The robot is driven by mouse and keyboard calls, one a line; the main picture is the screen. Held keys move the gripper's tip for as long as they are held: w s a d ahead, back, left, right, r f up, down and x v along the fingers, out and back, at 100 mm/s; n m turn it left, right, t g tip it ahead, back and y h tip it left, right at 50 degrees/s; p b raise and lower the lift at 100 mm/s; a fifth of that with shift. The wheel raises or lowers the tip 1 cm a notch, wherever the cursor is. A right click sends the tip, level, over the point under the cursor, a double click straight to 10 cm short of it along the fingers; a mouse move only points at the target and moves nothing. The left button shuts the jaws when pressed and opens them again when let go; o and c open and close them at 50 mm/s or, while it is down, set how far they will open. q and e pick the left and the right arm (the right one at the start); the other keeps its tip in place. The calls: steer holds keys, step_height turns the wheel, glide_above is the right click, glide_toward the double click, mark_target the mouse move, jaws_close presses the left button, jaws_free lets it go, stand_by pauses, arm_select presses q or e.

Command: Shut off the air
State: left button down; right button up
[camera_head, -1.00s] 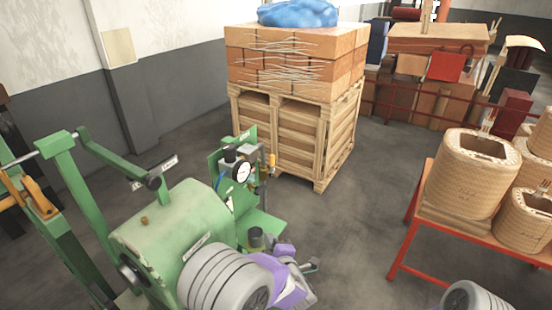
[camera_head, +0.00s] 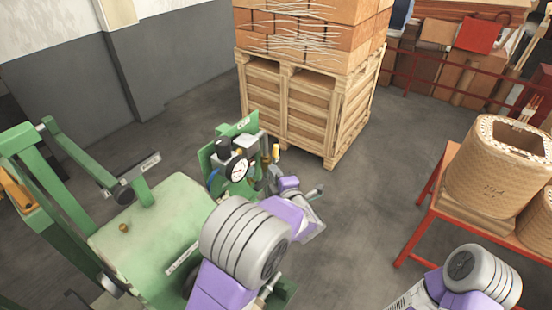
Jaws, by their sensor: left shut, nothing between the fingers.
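The air unit is a green panel (camera_head: 212,150) on the green machine, with a round white pressure gauge (camera_head: 237,169) and dark fittings. A small valve with a yellow handle (camera_head: 276,153) stands at the panel's right side, its handle roughly upright. My left gripper (camera_head: 288,184) is shut and empty, just below and to the right of the valve. I cannot tell whether it touches the fittings. My left arm hides the lower part of the panel and part of the machine. My right gripper is out of view; only part of my right arm shows at the lower right.
The floor between is clear.

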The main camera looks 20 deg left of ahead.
mark_target(275, 160)
arm_select(q)
steer(key=w+a+f+p, duration=0.1)
steer(key=w, duration=0.5)
steer(key=shift+w+a, duration=0.25)
steer(key=shift+w, duration=0.15)
